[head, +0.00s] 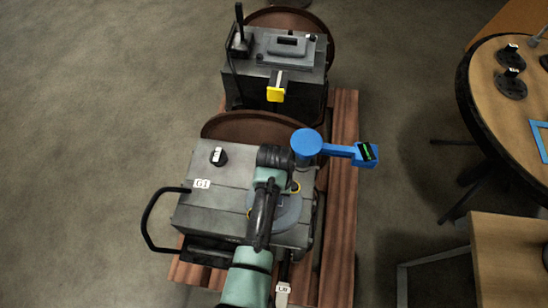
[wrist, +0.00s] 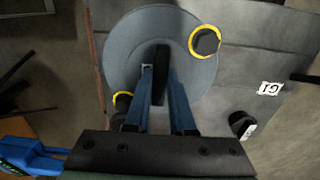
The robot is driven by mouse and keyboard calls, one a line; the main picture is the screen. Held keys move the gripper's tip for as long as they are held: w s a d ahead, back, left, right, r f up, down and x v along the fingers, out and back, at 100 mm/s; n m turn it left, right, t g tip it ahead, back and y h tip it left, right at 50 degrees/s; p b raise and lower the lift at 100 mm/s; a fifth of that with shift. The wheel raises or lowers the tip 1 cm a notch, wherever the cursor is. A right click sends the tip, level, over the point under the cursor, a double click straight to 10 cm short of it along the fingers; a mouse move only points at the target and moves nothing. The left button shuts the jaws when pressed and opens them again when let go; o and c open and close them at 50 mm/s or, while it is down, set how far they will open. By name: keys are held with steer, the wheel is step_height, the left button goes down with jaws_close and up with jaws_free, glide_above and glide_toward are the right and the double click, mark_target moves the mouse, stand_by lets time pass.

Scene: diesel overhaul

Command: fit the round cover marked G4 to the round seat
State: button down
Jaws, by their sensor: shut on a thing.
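A round grey cover (wrist: 120,50) with a dark upright handle (wrist: 161,60) fills the upper middle of the wrist view. My gripper (wrist: 160,75) is shut on this handle, one blue finger on each side. In the head view the cover (head: 287,214) lies over the right part of the near grey engine block (head: 235,175), partly hidden by my arm. Two dark knobs with yellow rings, one (wrist: 206,41) at upper right and one (wrist: 122,103) at lower left, overlap the cover's edge. I see no G4 mark. The seat is hidden, and I cannot tell whether the cover touches it.
A blue tool with a lit display (head: 366,153) stands at the block's right edge. A small dark knob (head: 218,156) and a G1 label (head: 202,184) are on the block. A second machine (head: 275,70) stands behind. A round table (head: 485,70) holds dark knobbed parts.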

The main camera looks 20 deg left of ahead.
steer(key=shift+r, duration=0.1)
steer(key=c, duration=0.8)
jaws_free()
steer(key=shift+o, duration=0.6)
steer(key=shift+s, duration=0.1)
step_height(320, 180, up, 13)
steer(key=p, duration=0.2)
